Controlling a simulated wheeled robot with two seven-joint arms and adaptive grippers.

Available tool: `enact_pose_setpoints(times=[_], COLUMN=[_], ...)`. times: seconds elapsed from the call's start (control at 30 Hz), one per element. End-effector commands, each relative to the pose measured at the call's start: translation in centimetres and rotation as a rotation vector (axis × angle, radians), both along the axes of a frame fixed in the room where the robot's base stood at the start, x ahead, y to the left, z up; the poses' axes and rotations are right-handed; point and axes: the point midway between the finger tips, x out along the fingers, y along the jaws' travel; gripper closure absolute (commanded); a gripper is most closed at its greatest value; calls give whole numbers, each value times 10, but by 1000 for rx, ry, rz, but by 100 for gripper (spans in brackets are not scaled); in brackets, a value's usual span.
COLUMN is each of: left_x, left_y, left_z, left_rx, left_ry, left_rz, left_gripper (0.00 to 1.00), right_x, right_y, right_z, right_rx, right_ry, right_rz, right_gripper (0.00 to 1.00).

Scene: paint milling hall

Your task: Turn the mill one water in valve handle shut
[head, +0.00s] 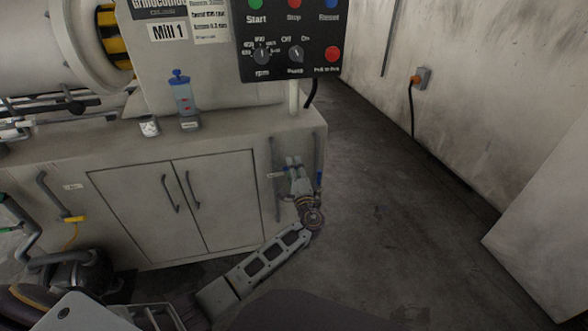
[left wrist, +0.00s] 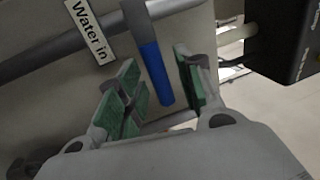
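The blue valve handle (left wrist: 156,73) shows in the left wrist view, beside a white "Water in" label (left wrist: 90,30) on a grey pipe. My left gripper (left wrist: 160,88) is open, with its green-padded fingers on either side of the handle's blue end. A gap shows between the handle and the right finger; I cannot tell whether the left fingers touch it. In the head view my left gripper (head: 294,164) is at the pipes on the right of the cabinet front, and it largely hides the handle. My right gripper is not in view.
The mill cabinet (head: 230,160) has double doors and bar handles. Above it is a control panel (head: 290,65) with buttons and knobs. A blue-topped bottle (head: 182,95) and a small jar (head: 149,126) stand on the cabinet top.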

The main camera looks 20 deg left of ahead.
Motion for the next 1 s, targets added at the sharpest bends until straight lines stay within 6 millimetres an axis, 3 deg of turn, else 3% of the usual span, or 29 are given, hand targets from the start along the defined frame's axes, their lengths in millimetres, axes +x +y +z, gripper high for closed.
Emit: enact_pose_setpoints(times=[0.37,1.0], left_x=[-15,-86], left_y=[-11,-58], left_z=[-4,-21], left_rx=[-1,0], left_ry=[1,1], left_rz=[-2,-1], left_gripper=[64,64], right_x=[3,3], right_y=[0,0], right_z=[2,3], right_rx=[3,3], right_ry=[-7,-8], right_rz=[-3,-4], right_gripper=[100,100])
